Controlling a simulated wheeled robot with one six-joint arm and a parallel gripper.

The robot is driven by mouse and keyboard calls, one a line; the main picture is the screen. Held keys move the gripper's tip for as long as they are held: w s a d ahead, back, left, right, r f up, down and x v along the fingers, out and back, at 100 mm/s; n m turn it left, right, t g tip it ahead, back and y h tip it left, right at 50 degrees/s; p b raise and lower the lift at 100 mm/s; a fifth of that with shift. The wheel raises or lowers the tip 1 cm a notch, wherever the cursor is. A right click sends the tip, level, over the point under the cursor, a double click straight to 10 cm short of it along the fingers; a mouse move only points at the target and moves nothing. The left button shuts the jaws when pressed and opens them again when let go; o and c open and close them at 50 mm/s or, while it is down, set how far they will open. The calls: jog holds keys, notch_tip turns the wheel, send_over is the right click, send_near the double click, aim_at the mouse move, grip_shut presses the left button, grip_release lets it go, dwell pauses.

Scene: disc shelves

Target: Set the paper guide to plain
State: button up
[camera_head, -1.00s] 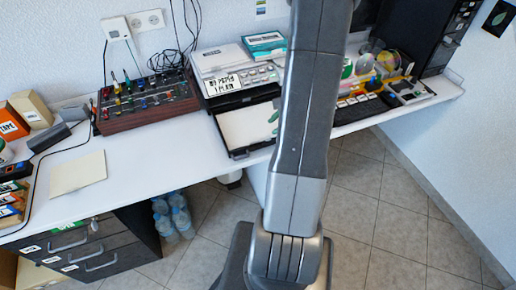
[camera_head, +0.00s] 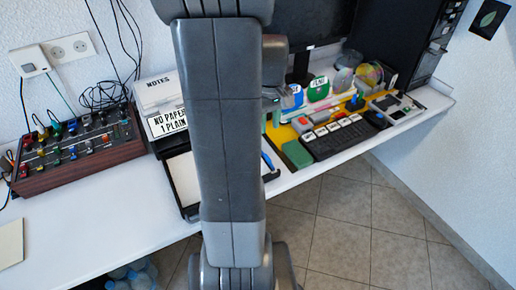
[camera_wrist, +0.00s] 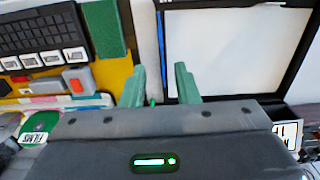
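The printer (camera_head: 163,107) stands left of my arm, its label reading "NO PAPER" and "1 PLAIN". Its open black-framed tray with a pale flat inside lies in front (camera_head: 182,182), partly hidden by my arm. In the wrist view the tray (camera_wrist: 235,50) fills the upper right. A narrow blue strip (camera_wrist: 162,45) runs along its left side; I cannot tell if this is the paper guide. It also shows in the head view (camera_head: 268,161). My gripper (camera_wrist: 161,84) is open, its two green fingers apart and empty near the tray's left corner.
A black keyboard (camera_head: 338,138) with white labelled keys and a green pad (camera_head: 297,154) lie on a yellow board to the right. A control box with knobs (camera_head: 78,148) stands at left. Discs (camera_head: 318,88) stand behind the keyboard.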

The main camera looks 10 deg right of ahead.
notch_tip(320, 180, down, 14)
jog(key=shift+s+r+b, duration=0.1)
jog(key=shift+r+b, duration=0.15)
jog(key=shift+b, duration=0.45)
grip_shut()
